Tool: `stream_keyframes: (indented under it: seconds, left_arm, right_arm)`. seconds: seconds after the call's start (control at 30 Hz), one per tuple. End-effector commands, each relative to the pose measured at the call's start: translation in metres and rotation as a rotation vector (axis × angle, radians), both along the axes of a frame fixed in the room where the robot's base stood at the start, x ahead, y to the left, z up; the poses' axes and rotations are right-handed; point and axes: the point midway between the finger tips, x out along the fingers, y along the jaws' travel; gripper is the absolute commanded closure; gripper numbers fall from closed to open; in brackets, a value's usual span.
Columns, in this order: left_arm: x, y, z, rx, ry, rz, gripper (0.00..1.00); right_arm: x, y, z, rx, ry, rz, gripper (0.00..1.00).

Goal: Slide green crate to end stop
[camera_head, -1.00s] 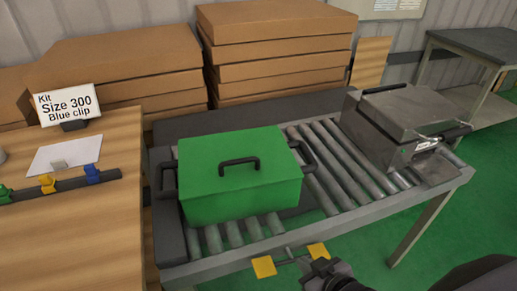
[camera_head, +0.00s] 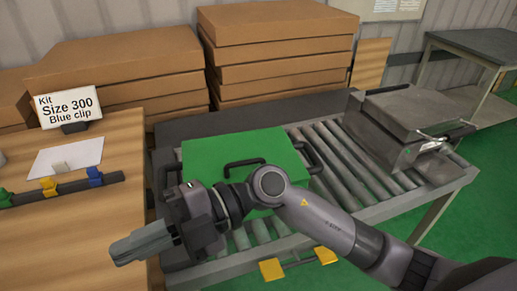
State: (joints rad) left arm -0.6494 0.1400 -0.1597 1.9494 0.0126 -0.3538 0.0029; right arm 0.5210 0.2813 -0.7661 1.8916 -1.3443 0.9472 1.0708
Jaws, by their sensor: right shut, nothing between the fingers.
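The green crate (camera_head: 215,155) sits upright on the roller conveyor (camera_head: 340,165), near its left end. A black handle stands on its lid, and another shows on its right side. My right arm crosses in front of the crate and hides most of its front and left side. A dark bar lies along the conveyor's left end, partly hidden. I cannot tell whether my arm touches the crate. My left gripper is not in view.
A grey metal box (camera_head: 410,125) stands at the conveyor's right end. Bare rollers lie between it and the crate. A wooden table (camera_head: 75,225) with a sign (camera_head: 69,106) and coloured clips is at left. Cardboard stacks (camera_head: 275,50) stand behind. Yellow pads (camera_head: 271,269) stick out in front.

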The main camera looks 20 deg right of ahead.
Motion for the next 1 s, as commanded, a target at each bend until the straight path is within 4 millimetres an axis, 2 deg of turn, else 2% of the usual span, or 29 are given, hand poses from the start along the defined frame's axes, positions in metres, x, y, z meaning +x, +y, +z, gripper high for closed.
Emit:
stream_keyframes:
  seconds: [0.07,0.13,0.23,0.33,0.5,0.63,0.87,1.0]
  left_arm:
    - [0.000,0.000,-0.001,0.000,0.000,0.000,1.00]
    - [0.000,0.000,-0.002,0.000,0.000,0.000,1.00]
    - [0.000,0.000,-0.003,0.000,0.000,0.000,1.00]
    - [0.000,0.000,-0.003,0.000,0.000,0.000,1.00]
    - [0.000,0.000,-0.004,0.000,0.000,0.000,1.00]
    - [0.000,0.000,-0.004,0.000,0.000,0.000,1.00]
    - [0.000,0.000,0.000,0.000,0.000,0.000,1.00]
    - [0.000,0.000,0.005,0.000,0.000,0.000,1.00]
  right_arm:
    - [-0.001,-0.004,-0.027,-0.234,-0.086,0.080,1.00]
    - [0.006,-0.016,-0.052,-0.457,-0.143,0.114,1.00]
    - [0.029,-0.047,-0.081,-0.785,-0.207,0.099,1.00]
    - [0.059,-0.086,-0.093,-1.087,-0.248,0.019,1.00]
    - [0.100,-0.145,-0.085,-1.449,-0.274,-0.171,1.00]
    - [0.114,-0.170,-0.075,-1.581,-0.275,-0.273,1.00]
    - [0.132,-0.185,-0.070,-1.624,-0.267,-0.308,1.00]
    - [0.151,-0.196,-0.070,-1.622,-0.266,-0.307,1.00]
